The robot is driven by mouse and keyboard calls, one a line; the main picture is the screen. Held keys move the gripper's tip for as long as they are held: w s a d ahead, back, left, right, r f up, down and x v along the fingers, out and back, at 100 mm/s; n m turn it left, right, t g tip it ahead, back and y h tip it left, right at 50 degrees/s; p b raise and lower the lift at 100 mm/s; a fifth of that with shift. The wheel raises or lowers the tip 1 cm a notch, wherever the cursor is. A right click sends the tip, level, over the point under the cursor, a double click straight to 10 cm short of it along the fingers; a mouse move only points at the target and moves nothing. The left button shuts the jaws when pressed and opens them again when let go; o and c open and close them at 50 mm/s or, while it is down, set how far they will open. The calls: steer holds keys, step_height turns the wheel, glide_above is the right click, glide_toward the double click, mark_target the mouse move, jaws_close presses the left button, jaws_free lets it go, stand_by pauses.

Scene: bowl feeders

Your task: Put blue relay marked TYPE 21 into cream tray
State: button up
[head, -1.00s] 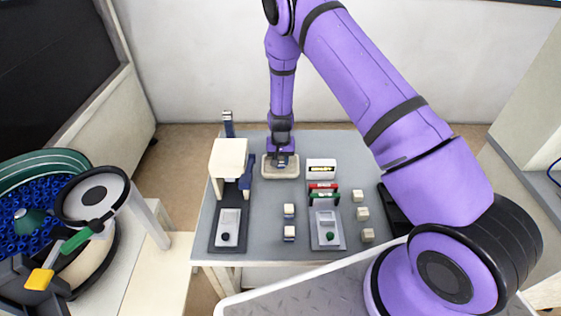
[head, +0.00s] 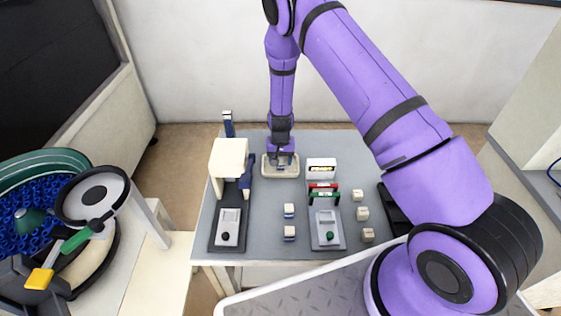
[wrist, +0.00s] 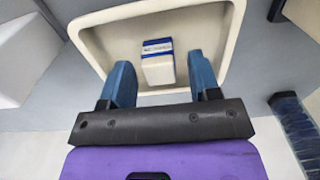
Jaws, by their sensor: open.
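The cream tray (head: 267,172) stands at the back middle of the grey table, and its rim fills the upper part of the wrist view (wrist: 232,52). A white relay with a blue band (wrist: 158,66) lies inside the tray; its label is too small to read. My gripper (wrist: 162,84) is over the tray's near side, with its two blue fingers apart. The relay lies just beyond the fingertips and between their lines, and nothing is held. In the head view my gripper (head: 281,161) hides part of the tray.
Two blue-banded relays (head: 289,211) stand in the table's middle. Several cream blocks (head: 362,213) stand right of a grey fixture (head: 327,229). A white box (head: 321,168) stands right of the tray. A cream-topped machine (head: 229,157) stands to the left.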

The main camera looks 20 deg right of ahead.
step_height(320, 180, up, 12)
steer(key=shift+f, duration=0.2)
step_height(320, 180, up, 17)
steer(key=t+y, duration=0.1)
glide_above(281, 160)
steer(key=s+d, duration=0.1)
steer(key=s, duration=0.3)
steer(key=s+d+r+n+t, duration=0.1)
steer(key=s+r, duration=0.3)
steer(key=r, duration=0.3)
steer(key=s+d+r+n, duration=0.1)
steer(key=s+r, duration=0.3)
steer(key=r, duration=0.3)
steer(key=s+d+r+t, duration=0.1)
steer(key=s+r, duration=0.2)
steer(key=s, duration=0.5)
steer(key=s+d+r+n+t, duration=0.1)
steer(key=s+r, duration=0.2)
steer(key=s, duration=0.6)
steer(key=s+d+r+t+h, duration=0.1)
steer(key=s+r, duration=0.3)
steer(key=s, duration=0.4)
steer(key=shift+s+d+n, duration=0.3)
steer(key=shift+s+d, duration=0.05)
steer(key=shift+d, duration=0.05)
steer(key=shift+r, duration=0.1)
